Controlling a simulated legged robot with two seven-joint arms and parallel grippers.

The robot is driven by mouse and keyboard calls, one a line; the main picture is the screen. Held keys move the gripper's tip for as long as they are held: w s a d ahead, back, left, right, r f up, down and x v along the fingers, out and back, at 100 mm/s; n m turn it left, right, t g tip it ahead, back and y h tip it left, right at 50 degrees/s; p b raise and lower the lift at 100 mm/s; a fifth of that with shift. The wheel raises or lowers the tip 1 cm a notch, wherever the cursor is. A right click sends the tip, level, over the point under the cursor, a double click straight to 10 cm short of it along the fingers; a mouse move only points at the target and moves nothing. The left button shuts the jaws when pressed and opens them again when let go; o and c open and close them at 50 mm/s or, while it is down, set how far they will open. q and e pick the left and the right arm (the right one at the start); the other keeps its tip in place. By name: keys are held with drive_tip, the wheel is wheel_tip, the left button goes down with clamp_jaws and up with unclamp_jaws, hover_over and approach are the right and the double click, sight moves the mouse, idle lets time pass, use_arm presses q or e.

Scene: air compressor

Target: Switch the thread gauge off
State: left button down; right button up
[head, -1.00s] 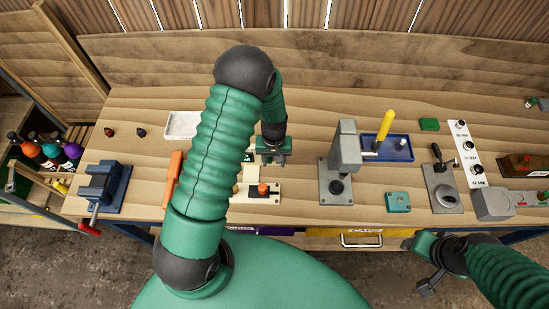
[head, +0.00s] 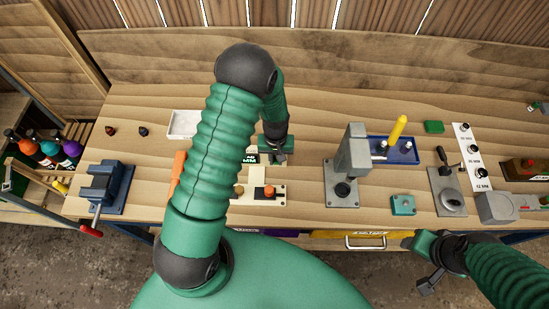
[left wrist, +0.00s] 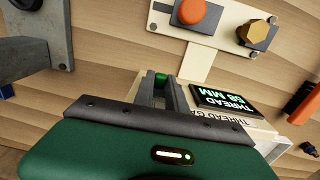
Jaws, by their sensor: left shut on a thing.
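The thread gauge's dark display (left wrist: 228,100) is lit, with green and white text reading THREAD and 58 MM. It sits on a cream body, and also shows in the head view (head: 251,158) beside my left gripper. A cream plate with an orange knob (left wrist: 192,14) and a brass hex piece (left wrist: 256,31) joins it by a narrow cream strip. My left gripper (head: 277,155) is low over the gauge's right side. In the left wrist view its fingers (left wrist: 161,84) are shut on a small green piece (left wrist: 161,78).
A grey press (head: 350,165) stands right of the gauge, with a blue tray (head: 405,157) behind it. A blue vise (head: 105,187) and a white tray (head: 182,124) are left. My left arm hides part of the bench. Bare wood lies behind the gauge.

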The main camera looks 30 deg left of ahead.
use_arm(q)
drive_tip(key=shift+s+d+f, duration=0.15)
drive_tip(key=shift+s+d, duration=0.1)
drive_tip(key=shift+d, duration=0.05)
drive_tip(key=shift+s+f+y+b, duration=0.1)
drive_tip(key=shift+y+b, duration=0.2)
drive_tip(key=shift+b, duration=0.15)
drive_tip(key=shift+s+f+t+y+b, duration=0.15)
drive_tip(key=shift+f+t+y+b, duration=0.15)
drive_tip(key=shift+t+b, duration=0.45)
drive_tip(key=t+y+b, duration=0.1)
drive_tip(key=b, duration=0.1)
drive_tip(key=f+t+y+b, duration=0.1)
drive_tip(key=t+b, duration=0.1)
drive_tip(key=b, duration=0.1)
drive_tip(key=s+f+t+y+b, duration=0.1)
drive_tip(key=t+b, duration=0.1)
drive_tip(key=shift+d, duration=0.25)
drive_tip(key=shift+f+t+y+b, duration=0.15)
drive_tip(key=shift+t+y+b, duration=0.45)
drive_tip(key=shift+t+b, duration=0.5)
use_arm(e)
drive_tip(key=s+x, duration=0.2)
drive_tip(key=x, duration=0.9)
drive_tip(key=shift+s+d+f, duration=0.25)
drive_tip(key=shift+d+f, duration=0.15)
drive_tip(key=shift+f, duration=0.25)
use_arm(q)
drive_tip(key=shift+w, duration=0.1)
